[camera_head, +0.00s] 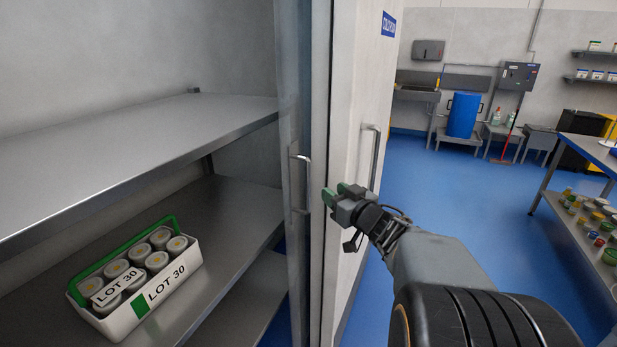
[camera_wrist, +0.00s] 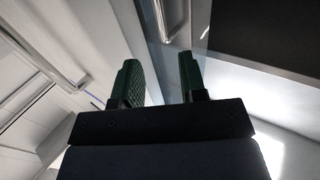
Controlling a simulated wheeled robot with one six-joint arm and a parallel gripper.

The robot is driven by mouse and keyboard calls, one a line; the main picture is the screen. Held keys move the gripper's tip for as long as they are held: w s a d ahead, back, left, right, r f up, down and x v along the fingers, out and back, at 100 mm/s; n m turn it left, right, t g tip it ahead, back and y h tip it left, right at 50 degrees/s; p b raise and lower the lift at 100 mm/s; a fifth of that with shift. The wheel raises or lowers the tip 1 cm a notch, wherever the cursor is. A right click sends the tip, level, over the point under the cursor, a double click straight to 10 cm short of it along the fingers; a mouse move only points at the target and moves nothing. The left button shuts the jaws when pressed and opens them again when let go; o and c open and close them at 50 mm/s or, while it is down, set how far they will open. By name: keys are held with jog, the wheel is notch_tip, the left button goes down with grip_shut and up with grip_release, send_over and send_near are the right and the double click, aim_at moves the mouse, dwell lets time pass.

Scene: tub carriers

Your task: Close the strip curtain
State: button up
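The strip curtain (camera_head: 293,80) shows as a narrow, grey, see-through upright band at the right side of the shelf opening. A metal bar handle (camera_head: 301,180) is on it. My gripper (camera_head: 335,192) is just right of this handle, in front of the white door edge, and its green fingertips look apart from the handle. In the wrist view, my gripper (camera_wrist: 162,82) is open, with nothing between the fingers. A metal handle (camera_wrist: 172,18) lies ahead of the gap there, beside a bluish see-through strip (camera_wrist: 163,62).
The white door (camera_head: 350,100) with its own bar handle (camera_head: 374,155) stands close behind my gripper. Inside the opening, a white carrier (camera_head: 165,288) marked LOT 30 holds several tubs on the lower shelf (camera_head: 235,215). Blue floor (camera_head: 450,190) is clear to the right.

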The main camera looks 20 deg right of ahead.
jog(key=w+a, duration=0.2)
jog(key=w, duration=1)
jog(key=shift+w+p, duration=0.25)
jog(key=shift+p, duration=0.2)
grip_shut()
